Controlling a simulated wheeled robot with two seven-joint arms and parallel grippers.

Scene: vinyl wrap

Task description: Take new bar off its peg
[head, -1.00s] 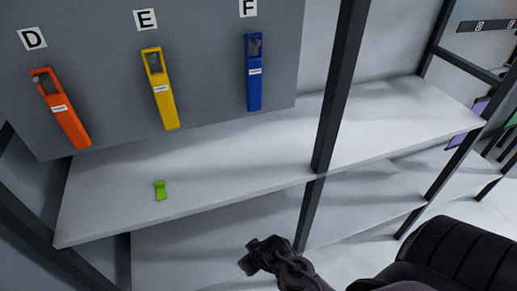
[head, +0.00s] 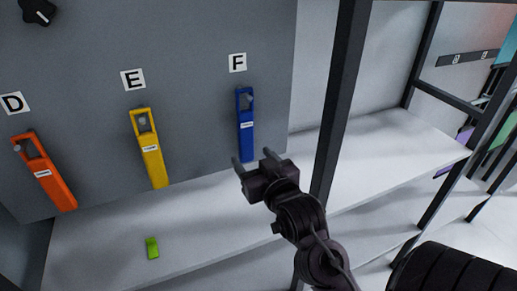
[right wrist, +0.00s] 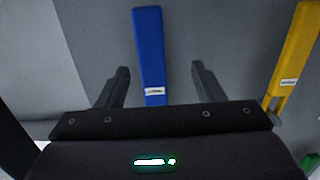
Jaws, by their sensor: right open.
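Three bars hang by their top loops on the grey panel (head: 200,70): an orange bar (head: 55,187) under letter D, a yellow bar (head: 154,168) under E and a blue bar (head: 246,145) under F. Each has a small white label too small to read, so I cannot tell which is the new bar. My right gripper (head: 252,157) is open and empty, just below and in front of the blue bar's lower end. In the right wrist view the blue bar (right wrist: 150,55) appears between the spread fingers (right wrist: 160,70), apart from them. The yellow bar (right wrist: 293,55) shows at the right there.
A green object (head: 152,248) lies on the white shelf (head: 100,235) below the panel. A dark upright post (head: 338,100) stands right of the blue bar, close to my right arm. A black knob (head: 38,12) is at upper left.

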